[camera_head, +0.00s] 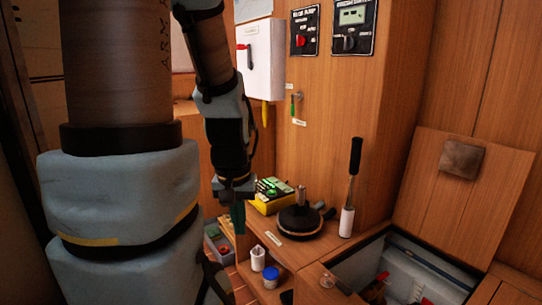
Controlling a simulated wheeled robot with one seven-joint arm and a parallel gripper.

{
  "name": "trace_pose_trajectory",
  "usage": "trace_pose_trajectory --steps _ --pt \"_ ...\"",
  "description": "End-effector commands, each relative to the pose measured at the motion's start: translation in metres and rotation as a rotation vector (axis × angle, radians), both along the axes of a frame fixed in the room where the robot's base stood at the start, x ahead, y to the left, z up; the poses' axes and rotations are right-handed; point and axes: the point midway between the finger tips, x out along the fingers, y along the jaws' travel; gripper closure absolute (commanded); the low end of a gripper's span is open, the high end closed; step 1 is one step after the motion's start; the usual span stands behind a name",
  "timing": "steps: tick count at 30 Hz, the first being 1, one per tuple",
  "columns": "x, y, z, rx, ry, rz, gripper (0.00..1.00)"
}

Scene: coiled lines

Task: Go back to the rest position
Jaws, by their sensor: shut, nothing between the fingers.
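My arm fills the left of the head camera view and bends down to my gripper (238,215) near the middle. My gripper points down and is shut, with nothing seen in it. It appears just left of a yellow box (268,204) with green items on top, at the edge of a wooden counter. I cannot tell whether it touches anything.
A black winch (300,221) and an upright black-handled lever (350,185) stand on the counter. A white cup (257,258) and a blue-lidded jar (271,277) are lower down. An open locker (400,270) lies at right; control panels (355,27) are above.

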Motion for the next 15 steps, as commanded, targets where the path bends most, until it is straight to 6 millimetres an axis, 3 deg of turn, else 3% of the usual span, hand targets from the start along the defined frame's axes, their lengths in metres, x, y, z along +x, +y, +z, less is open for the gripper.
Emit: trace_pose_trajectory --steps 1,10,15 --pt "0.002 -0.001 0.018 0.001 0.000 -0.005 1.00" --pt "0.002 -0.001 0.069 0.001 0.000 -0.009 1.00" --pt "0.002 -0.002 0.119 0.001 0.000 -0.009 1.00"
